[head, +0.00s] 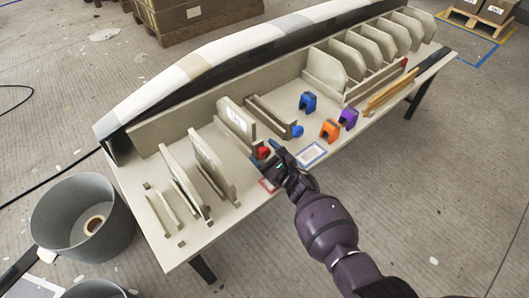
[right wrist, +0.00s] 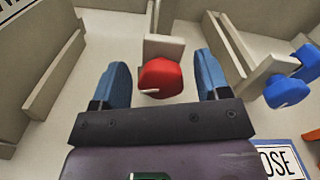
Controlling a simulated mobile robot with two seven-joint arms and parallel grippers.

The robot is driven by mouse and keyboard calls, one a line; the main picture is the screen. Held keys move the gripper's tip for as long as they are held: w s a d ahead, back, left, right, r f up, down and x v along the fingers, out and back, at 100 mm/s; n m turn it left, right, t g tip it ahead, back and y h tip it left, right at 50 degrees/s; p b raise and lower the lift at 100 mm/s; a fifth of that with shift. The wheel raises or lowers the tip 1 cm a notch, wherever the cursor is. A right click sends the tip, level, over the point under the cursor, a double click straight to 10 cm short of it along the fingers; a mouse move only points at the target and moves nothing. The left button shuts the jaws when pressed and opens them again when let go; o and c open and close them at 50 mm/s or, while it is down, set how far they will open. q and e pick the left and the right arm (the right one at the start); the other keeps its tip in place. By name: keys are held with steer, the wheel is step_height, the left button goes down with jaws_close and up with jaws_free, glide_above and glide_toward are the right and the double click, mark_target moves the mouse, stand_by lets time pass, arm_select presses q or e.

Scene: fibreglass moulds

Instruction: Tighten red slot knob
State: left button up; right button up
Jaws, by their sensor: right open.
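The red slot knob (right wrist: 161,77) sits on the end of a beige slot piece, with a small pale mark on its face. In the head view the red knob (head: 263,153) shows just beyond my right gripper (head: 277,155). In the right wrist view my right gripper (right wrist: 163,80) is open, with one blue fingertip on each side of the knob. Gaps show between the knob and both fingers, and nothing is held. My left gripper is in neither view.
A blue knob (right wrist: 287,90) sits on the neighbouring slot to the right. Blue (head: 308,102), orange (head: 330,130) and purple (head: 348,118) clamp-like pieces stand on the table (head: 228,218). Upright beige dividers stand on both sides. A blue-framed label (head: 312,154) lies near the front edge.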

steer(key=shift+c, duration=0.3)
steer(key=c, duration=0.9)
steer(key=shift+o, duration=0.2)
steer(key=shift+f+m+b, duration=0.15)
steer(key=shift+m+b, duration=0.25)
steer(key=shift+m, duration=0.6)
steer(key=shift+w+d+m+b, duration=0.1)
steer(key=shift+m+b, duration=0.35)
steer(key=shift+m, duration=2.05)
steer(key=o, duration=0.9)
